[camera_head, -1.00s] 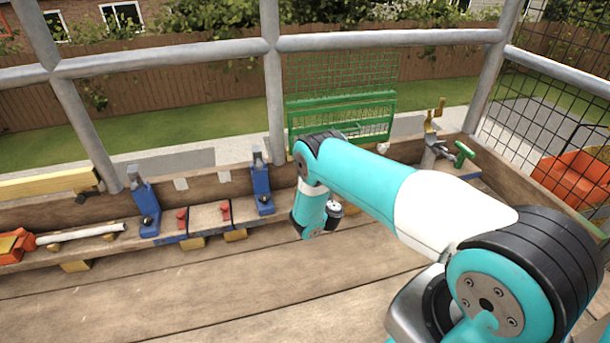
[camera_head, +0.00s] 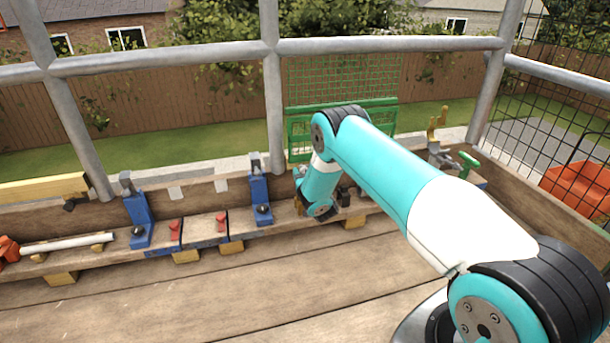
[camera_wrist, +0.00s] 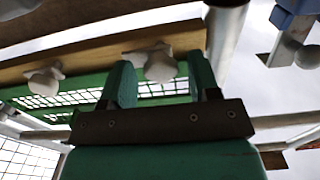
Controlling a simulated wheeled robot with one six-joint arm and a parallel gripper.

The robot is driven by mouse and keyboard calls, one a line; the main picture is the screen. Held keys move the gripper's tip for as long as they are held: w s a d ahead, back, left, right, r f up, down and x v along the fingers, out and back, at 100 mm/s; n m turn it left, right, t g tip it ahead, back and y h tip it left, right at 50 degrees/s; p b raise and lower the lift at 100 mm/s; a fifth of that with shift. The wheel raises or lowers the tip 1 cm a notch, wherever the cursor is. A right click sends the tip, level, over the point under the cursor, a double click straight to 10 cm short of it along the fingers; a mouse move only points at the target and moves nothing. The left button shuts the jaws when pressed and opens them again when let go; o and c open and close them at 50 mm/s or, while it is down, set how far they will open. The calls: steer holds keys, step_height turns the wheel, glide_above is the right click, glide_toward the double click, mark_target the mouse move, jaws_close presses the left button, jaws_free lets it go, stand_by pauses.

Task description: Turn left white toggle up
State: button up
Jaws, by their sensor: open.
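Two white toggles are mounted on a wooden board (camera_wrist: 100,54) in the wrist view. One white toggle (camera_wrist: 45,80) is on the left of that picture. The other white toggle (camera_wrist: 158,64) is on the right, nearer a blue clamp. My gripper (camera_wrist: 161,75) is open, with one green finger on each side of this right-hand toggle in the picture. I cannot tell whether the fingers touch it. In the head view my wrist is low at the board beside the blue clamp, and my arm hides both toggles.
Blue clamps (camera_head: 259,192) and (camera_head: 136,213) stand on the plank, with red knobs (camera_head: 221,220) between them. Grey rails (camera_head: 385,45) and a green mesh (camera_head: 342,80) are behind. A green-handled part (camera_head: 468,160) is at the right. The wooden deck in front is clear.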

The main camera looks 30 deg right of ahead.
steer(key=shift+w, duration=0.25)
steer(key=c, duration=0.9)
steer(key=shift+n, duration=0.3)
steer(key=n+p, duration=0.2)
steer(key=n, duration=0.6)
steer(key=n+p, duration=0.2)
steer(key=n, duration=0.7)
steer(key=shift+a+f, duration=0.15)
steer(key=shift+n, duration=0.3)
